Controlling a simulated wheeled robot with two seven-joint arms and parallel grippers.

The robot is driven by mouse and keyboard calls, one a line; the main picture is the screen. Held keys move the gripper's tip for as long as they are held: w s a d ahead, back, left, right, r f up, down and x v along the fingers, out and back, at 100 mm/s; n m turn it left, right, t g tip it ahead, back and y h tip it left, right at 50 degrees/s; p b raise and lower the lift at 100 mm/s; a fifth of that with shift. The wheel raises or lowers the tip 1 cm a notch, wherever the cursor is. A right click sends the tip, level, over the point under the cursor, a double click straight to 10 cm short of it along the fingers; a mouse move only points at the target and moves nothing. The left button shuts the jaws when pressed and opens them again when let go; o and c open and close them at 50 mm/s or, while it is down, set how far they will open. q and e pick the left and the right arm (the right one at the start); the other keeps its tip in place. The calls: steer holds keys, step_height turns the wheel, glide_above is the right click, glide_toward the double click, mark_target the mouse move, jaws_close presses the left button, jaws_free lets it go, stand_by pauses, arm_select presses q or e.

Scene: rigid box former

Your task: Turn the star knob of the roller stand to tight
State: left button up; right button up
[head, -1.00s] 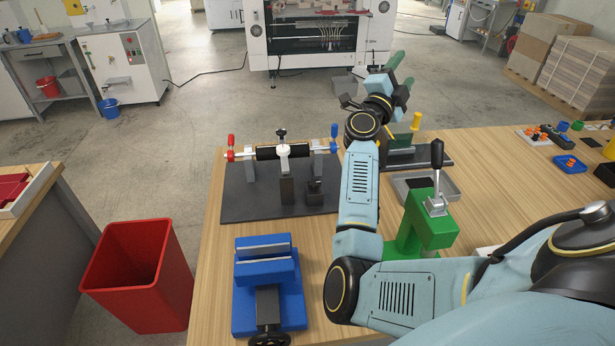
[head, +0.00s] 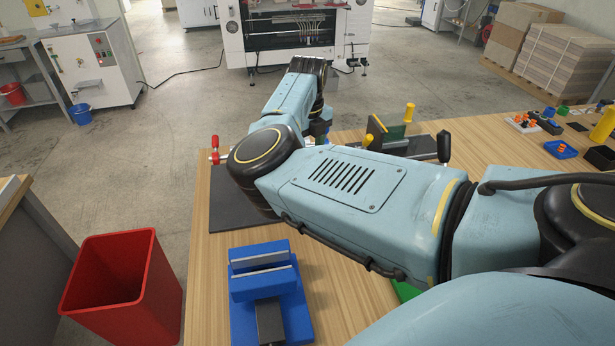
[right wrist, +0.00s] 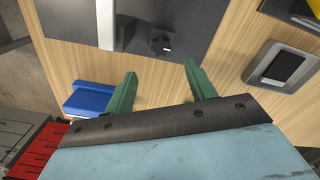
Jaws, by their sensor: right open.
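The roller stand is mostly hidden behind my right arm in the head view; only its red handle (head: 215,145) shows clearly at the left. In the right wrist view a black block with a dark knob (right wrist: 161,45) sits on the grey base plate (right wrist: 70,20). I cannot tell if this knob is the star knob, or how tight it is. My right gripper (right wrist: 160,69) has its two green fingers spread, with nothing between them. The knob appears beyond the fingertips, apart from them. In the head view the right gripper is hidden by the arm. My left gripper is not in view.
A blue vise (head: 265,290) stands at the front left of the wooden bench, with a red bin (head: 120,285) on the floor beside it. A grey tray (right wrist: 252,75) lies to the right in the wrist view. A yellow-handled fixture (head: 409,113) stands behind my arm.

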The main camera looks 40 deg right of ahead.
step_height(320, 180, down, 10)
steer(key=shift+r, duration=0.1)
steer(key=shift+c, duration=0.2)
steer(key=c, duration=0.9)
